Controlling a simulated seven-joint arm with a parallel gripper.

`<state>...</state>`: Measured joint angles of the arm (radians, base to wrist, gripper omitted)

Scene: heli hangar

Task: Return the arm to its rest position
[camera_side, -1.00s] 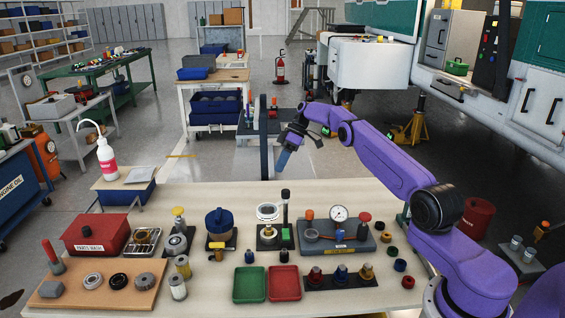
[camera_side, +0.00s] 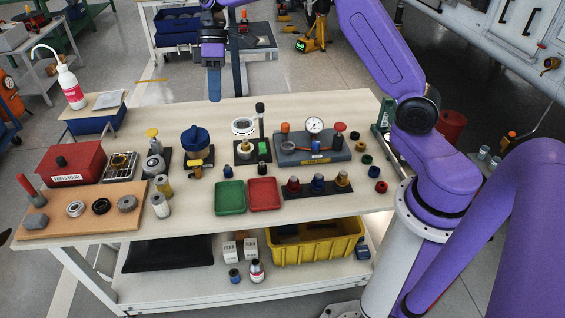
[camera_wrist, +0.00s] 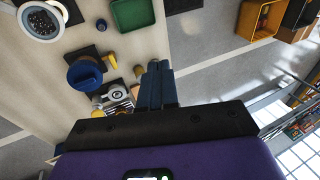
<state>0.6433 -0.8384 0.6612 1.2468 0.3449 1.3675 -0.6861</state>
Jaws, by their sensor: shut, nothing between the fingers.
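My gripper (camera_side: 214,92) is shut and empty. In the side view its blue fingers point down above the back edge of the workbench (camera_side: 350,108), behind the blue-capped part (camera_side: 195,140). In the wrist view my gripper (camera_wrist: 155,68) shows its fingers together, with nothing between them. My purple arm reaches from its base at the right, up and over the back of the bench.
The bench holds a red parts-wash box (camera_side: 75,160), a green tray (camera_side: 230,197), a red tray (camera_side: 263,194), a gauge block (camera_side: 313,150) and several small parts. A white bottle (camera_side: 71,87) stands at the left. A yellow bin (camera_side: 315,248) sits on the lower shelf.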

